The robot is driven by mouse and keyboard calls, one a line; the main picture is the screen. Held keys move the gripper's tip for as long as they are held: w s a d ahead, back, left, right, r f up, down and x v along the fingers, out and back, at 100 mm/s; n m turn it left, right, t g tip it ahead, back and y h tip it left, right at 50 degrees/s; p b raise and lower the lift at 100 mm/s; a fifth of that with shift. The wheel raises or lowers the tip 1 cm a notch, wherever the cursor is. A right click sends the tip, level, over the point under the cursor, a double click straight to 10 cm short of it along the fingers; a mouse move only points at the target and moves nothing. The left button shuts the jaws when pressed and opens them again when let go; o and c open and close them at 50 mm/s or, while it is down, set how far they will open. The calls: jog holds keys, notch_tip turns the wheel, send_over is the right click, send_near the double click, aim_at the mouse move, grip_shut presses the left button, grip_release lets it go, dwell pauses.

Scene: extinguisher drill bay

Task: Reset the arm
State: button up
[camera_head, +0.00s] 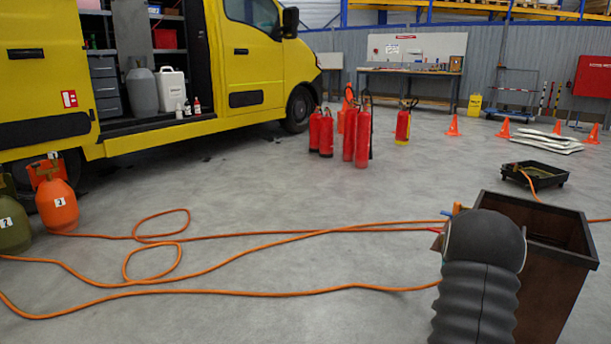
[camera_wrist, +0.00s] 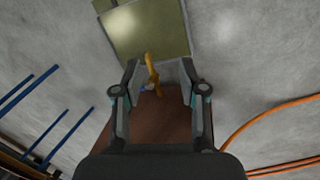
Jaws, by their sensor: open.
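My gripper (camera_wrist: 159,72) is open in the wrist view, with its two fingers spread apart. A yellow-orange handle-like part (camera_wrist: 152,75) with a small blue bit shows between the fingers. I cannot tell whether either finger touches it. A brown surface (camera_wrist: 150,118) lies behind the fingers, and an olive-green panel (camera_wrist: 145,30) is beyond them. In the head view my dark ribbed arm covers part of a brown open-topped box (camera_head: 552,290) at the lower right. My fingers are hidden there; a small orange part (camera_head: 457,208) shows beside the arm.
Orange hoses (camera_head: 290,234) run across the floor to the box. Gas cylinders (camera_head: 57,205) stand at left by a yellow van (camera_head: 190,60). Red extinguishers (camera_head: 361,135) stand mid-floor. A black tray (camera_head: 535,176) lies behind the box. Grey floor between is mostly clear.

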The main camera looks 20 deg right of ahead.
jog(key=s+a+r+n+t+p, duration=0.15)
jog(key=a+r+n, duration=0.25)
jog(key=a+r, duration=0.55)
jog(key=s+a+r+n+t+p, duration=0.1)
jog(key=a+r+n+p, duration=0.15)
jog(key=a+r, duration=0.7)
jog(key=s+a+r+n+t+p, duration=0.1)
jog(key=s+a+r, duration=0.3)
jog(key=a, duration=0.4)
jog(key=s+a+r+n+t+p, duration=0.2)
jog(key=s+a+r+n, duration=0.2)
jog(key=a, duration=0.5)
jog(key=s+a+r+n+t+p, duration=0.2)
jog(key=s+a+r, duration=0.3)
jog(key=a, duration=0.3)
jog(key=shift+s+a+r+y, duration=0.15)
jog(key=shift+s+r+y, duration=0.2)
jog(key=shift+r, duration=0.25)
jog(key=shift+t, duration=0.25)
